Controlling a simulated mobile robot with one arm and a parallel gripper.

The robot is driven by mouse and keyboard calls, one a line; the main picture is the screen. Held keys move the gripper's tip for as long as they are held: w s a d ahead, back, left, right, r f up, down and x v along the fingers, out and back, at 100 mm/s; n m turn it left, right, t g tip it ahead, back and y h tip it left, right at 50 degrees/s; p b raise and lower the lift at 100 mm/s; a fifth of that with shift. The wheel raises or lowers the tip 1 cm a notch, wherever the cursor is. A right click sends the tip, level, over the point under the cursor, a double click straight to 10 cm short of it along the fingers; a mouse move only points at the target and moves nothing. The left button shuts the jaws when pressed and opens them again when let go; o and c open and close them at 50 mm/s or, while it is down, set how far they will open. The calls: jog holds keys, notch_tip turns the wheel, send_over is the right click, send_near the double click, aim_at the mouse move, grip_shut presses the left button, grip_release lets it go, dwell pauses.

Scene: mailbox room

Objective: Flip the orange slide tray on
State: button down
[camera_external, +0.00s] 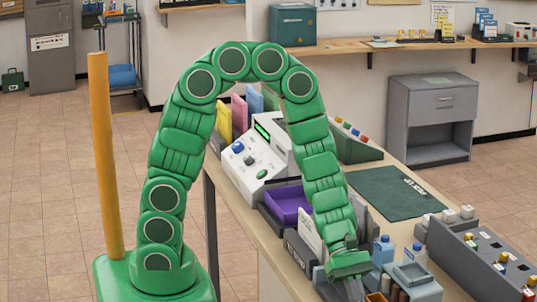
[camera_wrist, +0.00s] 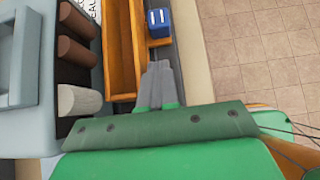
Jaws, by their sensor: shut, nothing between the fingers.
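The orange slide tray (camera_wrist: 121,50) shows in the wrist view as a long, narrow, open orange trough, left of my fingers. A small blue block (camera_wrist: 158,23) with white marks sits beside its far end, just beyond my fingertips. My gripper (camera_wrist: 158,68) is shut and empty, its fingers pointing toward the blue block along the tray's right side. I cannot tell whether they touch anything. In the external view my gripper (camera_external: 350,284) is low at the front edge of the counter.
Brown cylinders and a pale one (camera_wrist: 78,100) stand left of the tray. In the external view, a blue bottle (camera_external: 382,252) and a grey box (camera_external: 412,280) stand right of my gripper. A purple tray (camera_external: 288,204) and a white machine (camera_external: 256,155) are behind it.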

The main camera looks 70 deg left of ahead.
jog(key=shift+d, duration=2)
jog(key=shift+d, duration=2.8)
jog(key=shift+a, duration=0.6)
jog(key=a, duration=0.3)
jog(key=shift+w+a+r, duration=0.1)
jog(key=shift+a+r, duration=0.1)
jog(key=shift+a, duration=0.05)
jog(key=v, duration=0.9)
jog(key=shift+a+r, duration=0.15)
jog(key=shift+r, duration=0.05)
